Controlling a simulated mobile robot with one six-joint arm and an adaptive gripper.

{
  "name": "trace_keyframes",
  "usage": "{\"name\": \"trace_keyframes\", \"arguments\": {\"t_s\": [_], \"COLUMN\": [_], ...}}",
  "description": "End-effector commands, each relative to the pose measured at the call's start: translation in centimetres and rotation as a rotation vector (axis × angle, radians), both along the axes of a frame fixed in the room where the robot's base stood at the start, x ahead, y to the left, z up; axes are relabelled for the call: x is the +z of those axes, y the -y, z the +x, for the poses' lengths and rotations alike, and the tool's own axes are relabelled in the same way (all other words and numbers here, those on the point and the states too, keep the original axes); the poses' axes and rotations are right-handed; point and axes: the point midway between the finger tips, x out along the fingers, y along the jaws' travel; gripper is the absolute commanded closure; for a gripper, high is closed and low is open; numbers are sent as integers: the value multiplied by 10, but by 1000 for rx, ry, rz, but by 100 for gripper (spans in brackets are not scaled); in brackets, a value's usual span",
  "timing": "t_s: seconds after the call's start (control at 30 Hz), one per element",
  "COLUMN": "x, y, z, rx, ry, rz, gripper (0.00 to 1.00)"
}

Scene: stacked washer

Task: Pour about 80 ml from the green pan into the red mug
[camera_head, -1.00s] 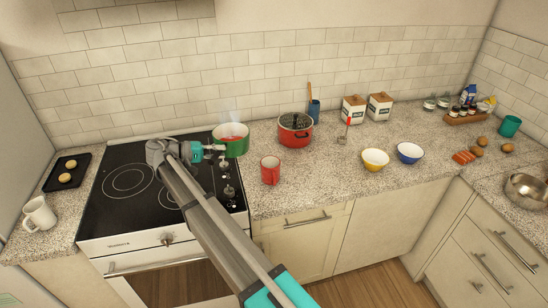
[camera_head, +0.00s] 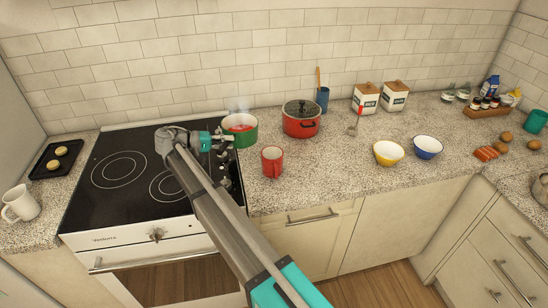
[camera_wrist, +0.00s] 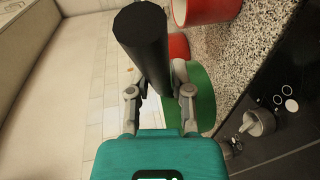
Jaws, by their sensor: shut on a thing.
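The green pan (camera_head: 240,136) is at the right rear of the stove, near the counter, with red contents and faint steam above it. It looks roughly level. My gripper (camera_head: 222,138) is at its left, shut on its handle. In the wrist view the dark handle (camera_wrist: 143,45) lies between the fingers of my gripper (camera_wrist: 160,92), and the pan's green side (camera_wrist: 201,95) shows behind them. The red mug (camera_head: 272,163) stands upright on the counter, right of the pan and nearer the front. The mug's inside cannot be made out.
A lidded red pot (camera_head: 301,122) stands behind and right of the mug. A yellow bowl (camera_head: 388,153) and a blue bowl (camera_head: 428,148) are further right. A white mug (camera_head: 20,204) and a dark tray (camera_head: 44,172) are left of the stove. Counter around the mug's front and right is clear.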

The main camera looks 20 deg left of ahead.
Motion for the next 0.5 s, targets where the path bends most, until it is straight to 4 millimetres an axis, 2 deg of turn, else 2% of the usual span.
{"name": "trace_keyframes", "arguments": {"t_s": [0.03,0.2,0.5], "x": [-10,-23,-31], "y": [0,1,1], "z": [0,0,1], "rx": [-1,-1,-2], "ry": [4,4,4], "rz": [-1,-1,-1], "gripper": [100,100,100]}}
